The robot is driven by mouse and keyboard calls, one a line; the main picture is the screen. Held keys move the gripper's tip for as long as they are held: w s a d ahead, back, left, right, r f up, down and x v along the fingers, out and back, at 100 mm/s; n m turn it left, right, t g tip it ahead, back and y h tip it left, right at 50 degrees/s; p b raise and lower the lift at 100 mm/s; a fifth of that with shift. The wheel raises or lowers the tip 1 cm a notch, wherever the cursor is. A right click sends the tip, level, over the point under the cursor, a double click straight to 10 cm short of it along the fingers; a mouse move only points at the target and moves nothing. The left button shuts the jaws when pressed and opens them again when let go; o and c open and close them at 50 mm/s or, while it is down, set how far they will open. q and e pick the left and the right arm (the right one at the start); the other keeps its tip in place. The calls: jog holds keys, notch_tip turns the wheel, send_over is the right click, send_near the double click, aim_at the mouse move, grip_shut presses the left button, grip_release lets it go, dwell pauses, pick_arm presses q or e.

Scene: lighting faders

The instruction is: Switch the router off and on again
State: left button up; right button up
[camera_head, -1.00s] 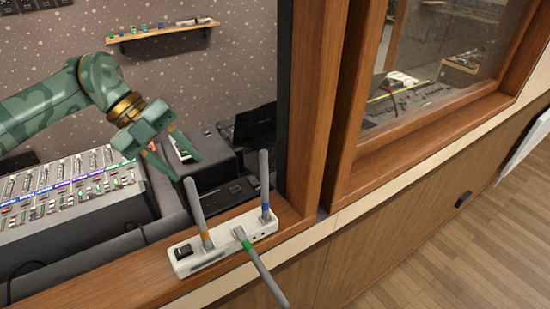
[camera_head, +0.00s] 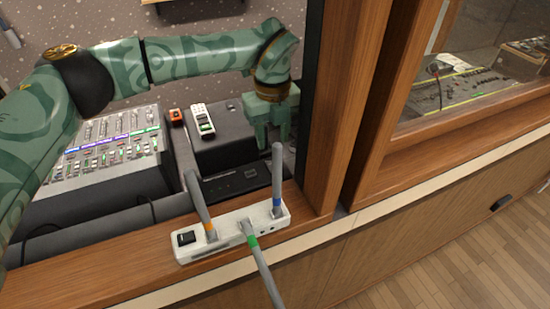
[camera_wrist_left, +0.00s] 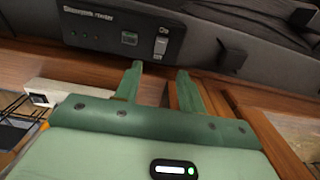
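The left wrist view shows a dark panel (camera_wrist_left: 95,35) with blurred lettering, a small greenish square and a light switch (camera_wrist_left: 160,46) marked On and Off; I cannot tell for certain which box is the router. My left gripper (camera_head: 272,143) is open and empty, pointing down behind the blue-banded rod. Its fingers (camera_wrist_left: 158,75) are apart below the panel. My right gripper is not in view.
A mixing desk with faders (camera_head: 110,150) stands at the left. A white handset (camera_head: 202,120) and a small orange item (camera_head: 176,116) rest on dark surfaces beside it. A wooden window frame post (camera_head: 340,110) rises just right of my left gripper.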

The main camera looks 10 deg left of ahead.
pick_arm(q)
notch_tip(320, 180, down, 8)
jog(key=shift+f, duration=0.1)
